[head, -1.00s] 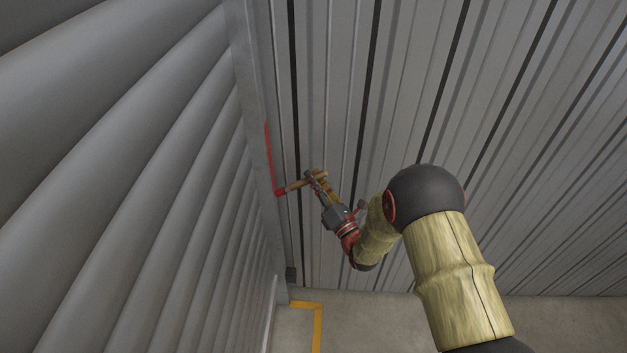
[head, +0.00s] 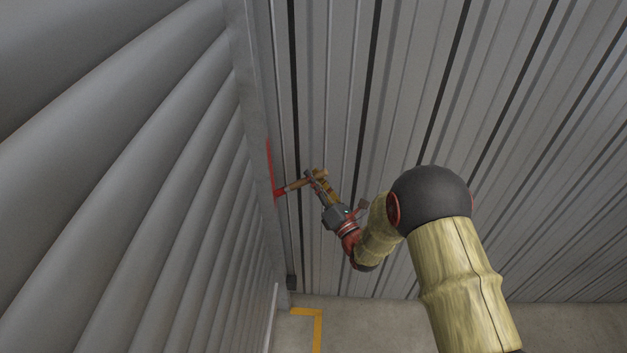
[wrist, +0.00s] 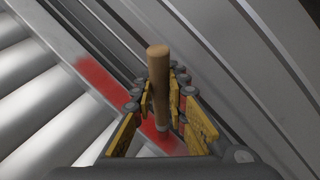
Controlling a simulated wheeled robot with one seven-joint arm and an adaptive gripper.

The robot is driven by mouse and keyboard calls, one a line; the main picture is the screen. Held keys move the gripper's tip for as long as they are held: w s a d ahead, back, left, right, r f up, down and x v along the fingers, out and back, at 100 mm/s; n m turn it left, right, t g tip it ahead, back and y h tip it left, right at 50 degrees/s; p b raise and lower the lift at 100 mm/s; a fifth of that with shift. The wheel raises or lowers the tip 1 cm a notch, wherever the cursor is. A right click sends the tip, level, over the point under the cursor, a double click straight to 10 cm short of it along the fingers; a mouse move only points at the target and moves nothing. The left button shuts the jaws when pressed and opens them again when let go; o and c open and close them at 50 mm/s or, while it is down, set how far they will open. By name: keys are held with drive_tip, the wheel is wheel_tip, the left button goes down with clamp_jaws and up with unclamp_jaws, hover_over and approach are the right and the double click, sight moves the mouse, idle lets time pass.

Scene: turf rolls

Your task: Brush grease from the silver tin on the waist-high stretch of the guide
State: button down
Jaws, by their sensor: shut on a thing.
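My gripper (head: 318,183) is shut on the wooden handle of a brush (head: 300,184), which reaches left to the guide (head: 257,105). In the wrist view the brush handle (wrist: 158,75) stands between the yellow-padded fingers of my gripper (wrist: 160,100). The brush's red-coated tip (head: 280,192) is at the guide and appears to touch it. A red grease streak (head: 270,160) runs up the guide from the tip. The streak also shows in the wrist view (wrist: 100,80) as a broad red band. The silver tin is not in view.
The grey slatted roller door (head: 150,180) fills the left side. A ribbed metal wall (head: 420,110) stands behind and right of my arm, close to the gripper. A yellow floor line (head: 317,325) marks the concrete floor (head: 390,325) below.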

wheel_tip(320, 180, up, 23)
drive_tip(key=p, duration=1.4)
drive_tip(key=shift+r, duration=0.2)
idle(1.6)
drive_tip(key=shift+d, duration=0.1)
drive_tip(key=shift+s+d, duration=0.1)
drive_tip(key=shift+d, duration=2.85)
drive_tip(key=shift+d, duration=1.5)
